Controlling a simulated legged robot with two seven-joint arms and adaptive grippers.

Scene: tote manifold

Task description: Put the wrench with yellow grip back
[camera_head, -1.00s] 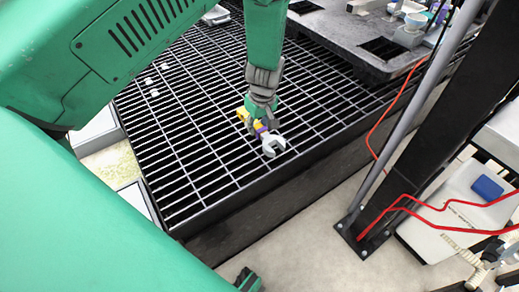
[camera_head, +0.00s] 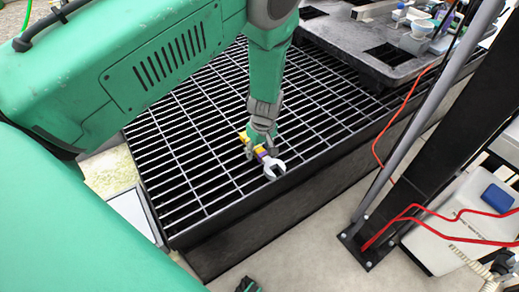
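The wrench with yellow grip (camera_head: 270,163) shows in the head view over the black grating, its pale open jaw toward the grating's front edge. A purple band sits between the jaw and the yellow grip. My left gripper (camera_head: 262,142) points down onto the grip, and its fingers appear shut around it. The fingers hide the middle of the handle. I cannot tell whether the wrench touches the grating or is slightly above it. A small dark and green part (camera_head: 248,285) at the bottom edge may belong to my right gripper; its state cannot be told.
The black grating (camera_head: 185,150) is mostly clear around the wrench. A grey tray (camera_head: 345,52) with recesses, cups and small items stands at the back right. A dark post (camera_head: 440,140), red cables (camera_head: 383,130) and a white case with a blue block (camera_head: 497,197) are at the right.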

